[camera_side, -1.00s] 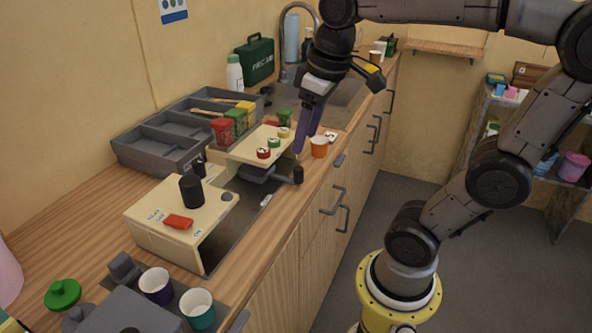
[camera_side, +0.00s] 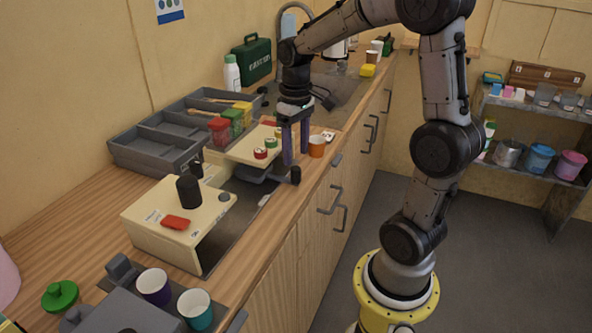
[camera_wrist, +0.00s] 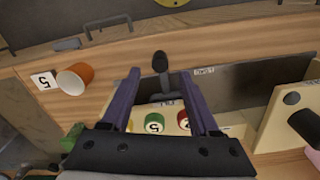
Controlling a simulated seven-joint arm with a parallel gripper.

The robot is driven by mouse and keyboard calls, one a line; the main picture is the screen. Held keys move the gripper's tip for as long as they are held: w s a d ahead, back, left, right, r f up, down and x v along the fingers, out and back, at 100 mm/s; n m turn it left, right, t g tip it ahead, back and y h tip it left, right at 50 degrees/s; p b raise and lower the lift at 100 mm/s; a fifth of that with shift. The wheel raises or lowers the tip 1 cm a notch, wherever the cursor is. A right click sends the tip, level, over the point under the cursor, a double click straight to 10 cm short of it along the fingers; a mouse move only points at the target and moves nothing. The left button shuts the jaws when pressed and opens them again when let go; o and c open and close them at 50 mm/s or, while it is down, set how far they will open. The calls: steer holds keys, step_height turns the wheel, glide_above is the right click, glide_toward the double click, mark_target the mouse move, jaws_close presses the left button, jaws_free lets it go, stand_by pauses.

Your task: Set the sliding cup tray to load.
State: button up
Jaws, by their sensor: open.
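The sliding cup tray (camera_side: 258,173) is a dark grey plate at the far end of the dark track, partly under a cream shelf. Its black knob handle (camera_side: 296,175) sticks out toward the counter's front edge; it also shows in the wrist view (camera_wrist: 160,62). My gripper (camera_side: 296,156) points down above the tray, open and empty, its purple fingers near the handle. In the wrist view the fingertips (camera_wrist: 160,75) are on either side of the handle's line of sight; I cannot tell their height above it. A small label (camera_wrist: 204,71) on the track is unreadable.
A cream machine (camera_side: 160,235) with a black cylinder and red switch stands nearer. Red and green numbered pieces (camera_wrist: 154,122) sit on the cream shelf (camera_side: 245,148). The track between is clear.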

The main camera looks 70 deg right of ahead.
mark_target(296, 168)
step_height(296, 168, down, 6)
steer(key=shift+f, duration=0.15)
stand_by(0.3)
jaws_close()
stand_by(1.3)
